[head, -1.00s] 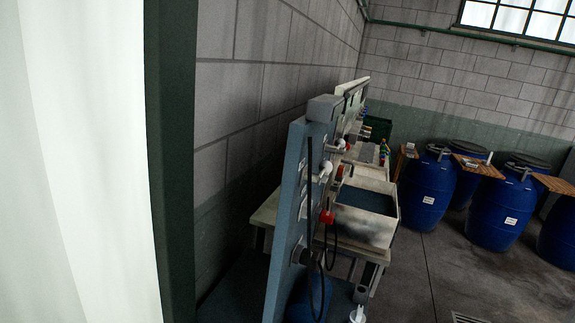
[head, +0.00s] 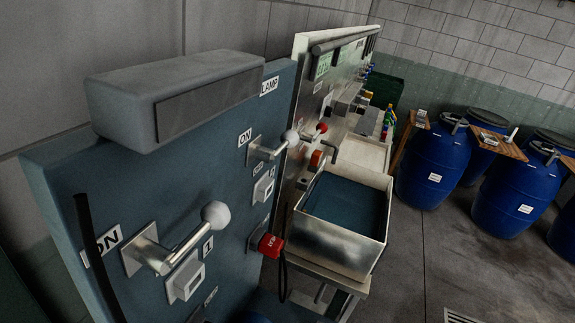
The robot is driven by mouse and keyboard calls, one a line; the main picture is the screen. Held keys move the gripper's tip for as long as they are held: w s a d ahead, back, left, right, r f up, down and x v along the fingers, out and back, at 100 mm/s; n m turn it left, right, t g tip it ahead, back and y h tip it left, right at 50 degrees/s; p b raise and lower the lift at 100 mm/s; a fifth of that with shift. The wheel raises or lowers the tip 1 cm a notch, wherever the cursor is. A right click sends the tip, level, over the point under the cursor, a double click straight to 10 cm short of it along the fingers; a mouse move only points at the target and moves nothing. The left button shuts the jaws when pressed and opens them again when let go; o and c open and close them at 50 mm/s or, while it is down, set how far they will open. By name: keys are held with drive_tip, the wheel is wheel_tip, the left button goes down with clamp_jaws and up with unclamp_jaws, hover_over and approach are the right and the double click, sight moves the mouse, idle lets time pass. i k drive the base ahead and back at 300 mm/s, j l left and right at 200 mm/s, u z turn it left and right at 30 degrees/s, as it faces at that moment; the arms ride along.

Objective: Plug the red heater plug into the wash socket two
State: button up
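The red heater plug (head: 270,245) sits at the lower right part of the blue-grey panel (head: 130,190), with a dark cable (head: 283,278) hanging from it. It seems to be against the panel face, but I cannot tell if it is seated in something. Wash socket two cannot be picked out: no label I can read says wash. Small light square fittings are on the panel, one beside a label "1" (head: 186,281) and one higher to the right (head: 263,189). My gripper is not in view.
Lever handles with pale knobs (head: 215,214) (head: 290,138) stick out from the panel. A grey box (head: 150,95) tops it. A dark cable (head: 97,250) hangs at left. Beyond stand a water-filled basin (head: 335,240) and blue barrels (head: 433,170).

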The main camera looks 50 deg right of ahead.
sight(271, 246)
drive_tip(key=l, duration=0.45)
drive_tip(key=i+l, duration=0.15)
drive_tip(key=l, duration=0.8)
drive_tip(key=i, duration=0.05)
